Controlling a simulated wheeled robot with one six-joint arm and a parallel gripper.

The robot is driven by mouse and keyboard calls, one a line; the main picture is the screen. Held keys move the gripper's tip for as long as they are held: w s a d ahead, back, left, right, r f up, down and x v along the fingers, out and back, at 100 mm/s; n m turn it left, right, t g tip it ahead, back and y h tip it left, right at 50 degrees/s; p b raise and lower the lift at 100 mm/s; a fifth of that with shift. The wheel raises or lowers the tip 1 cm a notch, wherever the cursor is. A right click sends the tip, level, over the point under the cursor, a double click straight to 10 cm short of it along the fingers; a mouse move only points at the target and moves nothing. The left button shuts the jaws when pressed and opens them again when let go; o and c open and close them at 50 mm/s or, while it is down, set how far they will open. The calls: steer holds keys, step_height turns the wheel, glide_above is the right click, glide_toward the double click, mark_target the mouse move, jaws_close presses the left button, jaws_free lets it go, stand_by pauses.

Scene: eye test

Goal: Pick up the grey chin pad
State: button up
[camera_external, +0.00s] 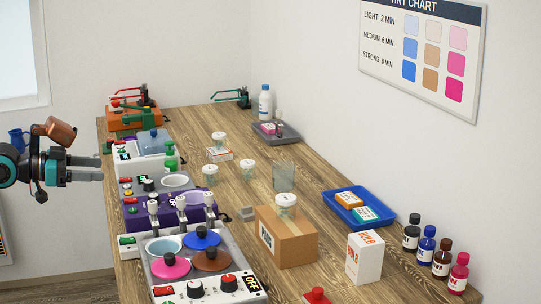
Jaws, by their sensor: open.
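My gripper (101,168) is at the left, beside the table's left edge. Its two grey fingers point right, apart, with nothing visible between them. It is well to the left of the grey block and higher up, with the machines between them.
A cardboard box (287,245) with a lidded jar (286,200) on top stands right of the block. A purple machine (160,211) and a multi-well heater (205,284) line the left edge. A glass (285,177) stands behind. A blue tray (335,207) sits right.

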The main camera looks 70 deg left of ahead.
steer(key=w+a+n+g+y, duration=0.1)
steer(key=w+a+g, duration=0.15)
steer(key=w, duration=0.65)
steer(key=w+a+g, duration=0.2)
steer(key=w+g, duration=0.1)
steer(key=w, duration=0.5)
steer(key=n+g, duration=0.1)
steer(key=g, duration=0.3)
glide_toward(246, 207)
steer(key=x, duration=0.5)
steer(key=shift+w+r, duration=0.15)
steer(key=shift+w, duration=0.1)
steer(key=shift+s+x, duration=0.2)
steer(key=shift+x, duration=2.45)
steer(key=c, duration=1)
steer(key=shift+c, duration=0.2)
